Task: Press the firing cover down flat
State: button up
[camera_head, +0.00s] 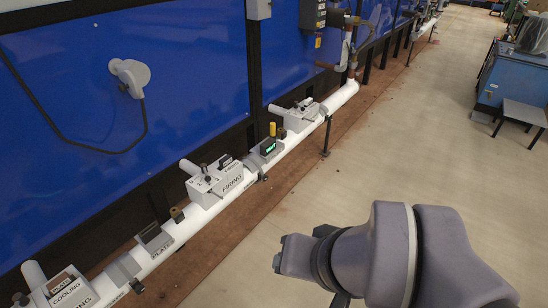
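A light grey box with the word FIRING (222,183) on its front sits on the white pipe, left of the picture's middle. Small dark knobs stand on its top. A small dark, tilted plate (226,161) shows at its back; I cannot tell whether this is the firing cover or how far it stands up. My arm comes in from the lower right, with its blocky grey end (292,256) well apart from the box, to its lower right. The fingers cannot be made out, and nothing held is visible.
The white pipe (290,148) runs diagonally along a blue wall (180,60). It also carries a COOLING box (72,292), a PLATE box (155,240) and a green-lit display (269,147). A support post (327,136) stands under the pipe. The floor at right is mostly clear.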

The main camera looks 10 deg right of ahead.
aim_at(250, 160)
jog(key=i+l, duration=0.1)
jog(key=i, duration=0.55)
jog(key=i+u, duration=0.1)
jog(key=i, duration=0.6)
jog(key=i+l, duration=0.2)
jog(key=i, duration=0.45)
